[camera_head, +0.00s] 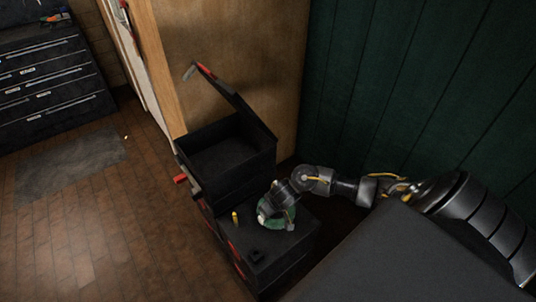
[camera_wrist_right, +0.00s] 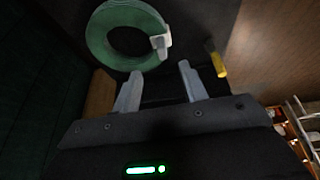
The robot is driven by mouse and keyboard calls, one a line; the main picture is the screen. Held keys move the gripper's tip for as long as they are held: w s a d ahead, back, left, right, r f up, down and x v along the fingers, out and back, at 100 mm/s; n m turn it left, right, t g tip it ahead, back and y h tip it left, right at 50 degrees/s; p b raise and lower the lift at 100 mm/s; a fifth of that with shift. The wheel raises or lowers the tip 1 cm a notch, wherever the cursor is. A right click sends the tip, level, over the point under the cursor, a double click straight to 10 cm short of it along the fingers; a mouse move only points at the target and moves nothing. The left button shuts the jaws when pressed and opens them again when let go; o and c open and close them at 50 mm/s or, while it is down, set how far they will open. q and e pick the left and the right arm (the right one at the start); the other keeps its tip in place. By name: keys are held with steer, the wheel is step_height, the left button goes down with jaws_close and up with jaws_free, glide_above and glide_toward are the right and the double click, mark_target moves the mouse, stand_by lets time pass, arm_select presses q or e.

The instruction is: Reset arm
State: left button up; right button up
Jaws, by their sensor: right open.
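My right arm comes in from the right in the head view, and its gripper (camera_head: 268,212) is over the green ring (camera_head: 289,215) on top of a black case. The hand hides part of the ring there. In the right wrist view my right gripper (camera_wrist_right: 158,82) is open, with two pale fingers apart and nothing between them. The green ring (camera_wrist_right: 98,40) lies beyond the fingertips, with a pale block on its right side. My left gripper is not in view.
A small yellow piece (camera_head: 235,217) stands on the black case (camera_head: 290,246) beside the ring; it also shows in the wrist view (camera_wrist_right: 217,62). An open black box (camera_head: 236,183) with raised lid stands behind. A green wall (camera_head: 410,80) is close at right. Wooden floor at left is mostly clear.

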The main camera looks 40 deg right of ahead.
steer(key=shift+s+r, duration=0.15)
steer(key=shift+r, duration=0.2)
stand_by(0.3)
